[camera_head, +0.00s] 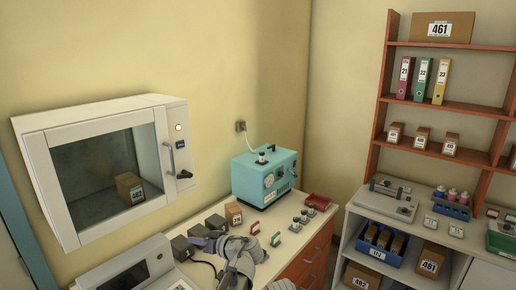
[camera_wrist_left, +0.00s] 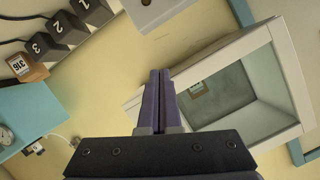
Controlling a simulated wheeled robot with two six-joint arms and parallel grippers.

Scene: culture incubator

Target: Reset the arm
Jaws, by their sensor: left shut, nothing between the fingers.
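My left arm comes in at the bottom middle of the head view, and my left gripper (camera_head: 203,240) is over the bench, in front of the dark blocks. In the left wrist view its purple fingers (camera_wrist_left: 159,88) are pressed together with nothing between them. The white incubator (camera_head: 33,122) is on the wall at the left; its glass door looks shut. A brown labelled box (camera_head: 130,188) stands inside it and also shows through the glass in the wrist view (camera_wrist_left: 198,90). My right gripper is not in view.
Several dark blocks (camera_head: 182,248) and a brown box (camera_head: 234,214) stand on the bench near my gripper. A teal machine (camera_head: 265,176) is behind, and a white device with a dark screen (camera_head: 127,275) is at the front left. A shelf unit (camera_head: 383,75) stands at the right.

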